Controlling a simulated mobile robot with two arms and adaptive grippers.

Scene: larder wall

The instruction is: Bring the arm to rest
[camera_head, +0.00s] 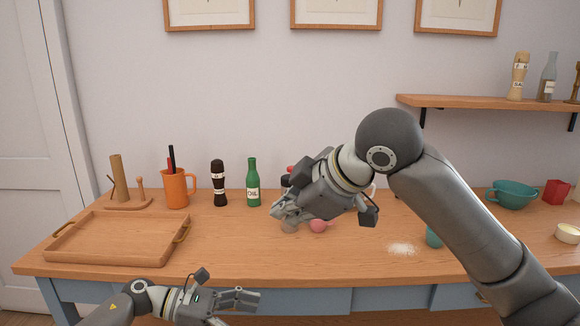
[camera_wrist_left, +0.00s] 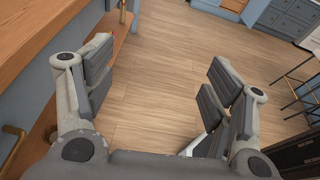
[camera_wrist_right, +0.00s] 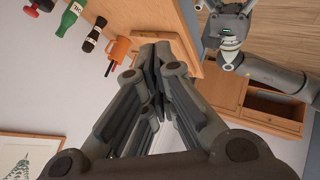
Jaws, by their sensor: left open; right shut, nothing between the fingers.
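My right arm comes in from the right in the head view and reaches over the table. Its gripper (camera_head: 283,207) hangs above the table's middle, in front of a pink round thing (camera_head: 318,226) and other small things that it partly hides. In the right wrist view the right gripper (camera_wrist_right: 160,58) has its fingers together with nothing between them. My left gripper (camera_head: 250,300) is low at the table's front edge. In the left wrist view the left gripper (camera_wrist_left: 155,75) is open and empty, with bare floor beyond it.
White powder (camera_head: 402,249) lies at the middle right. A wall shelf (camera_head: 480,102) is at upper right.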

